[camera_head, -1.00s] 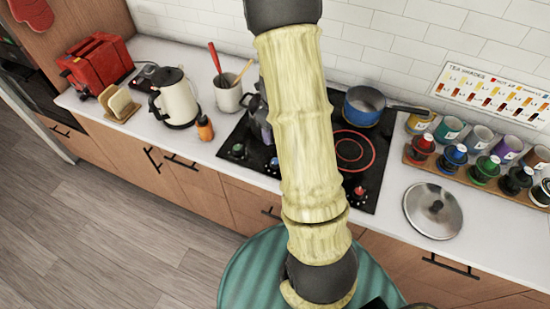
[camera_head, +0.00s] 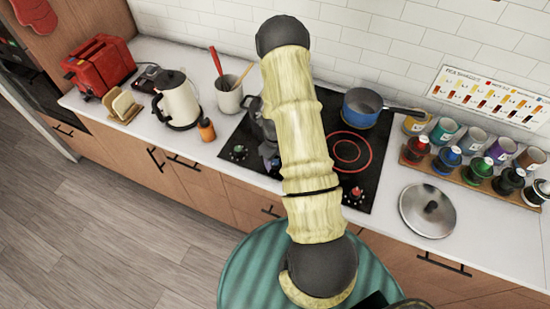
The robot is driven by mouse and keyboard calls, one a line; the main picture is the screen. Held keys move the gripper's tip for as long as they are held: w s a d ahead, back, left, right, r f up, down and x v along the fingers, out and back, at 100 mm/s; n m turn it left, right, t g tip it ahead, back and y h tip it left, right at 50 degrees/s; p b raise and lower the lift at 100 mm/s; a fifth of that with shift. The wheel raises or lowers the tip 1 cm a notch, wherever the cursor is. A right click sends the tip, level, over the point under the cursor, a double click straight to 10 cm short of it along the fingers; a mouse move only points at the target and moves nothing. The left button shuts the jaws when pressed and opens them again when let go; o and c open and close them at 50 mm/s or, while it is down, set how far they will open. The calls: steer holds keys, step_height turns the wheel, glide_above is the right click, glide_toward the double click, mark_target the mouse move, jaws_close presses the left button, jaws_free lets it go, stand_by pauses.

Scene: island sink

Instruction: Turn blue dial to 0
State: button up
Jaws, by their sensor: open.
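The black stovetop (camera_head: 225,135) is set in the white counter, partly covered by my arm. A green-marked dial (camera_head: 238,152) sits at its front left and a red-marked dial (camera_head: 357,194) at its front right.
A blue pan (camera_head: 364,107) stands at the back right, behind a red burner ring (camera_head: 350,150). A lid (camera_head: 427,211), bottle rack (camera_head: 450,172), kettle (camera_head: 178,100) and utensil cup (camera_head: 229,97) are nearby.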

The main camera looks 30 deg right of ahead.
steer(key=shift+f, duration=0.65)
steer(key=c, duration=1)
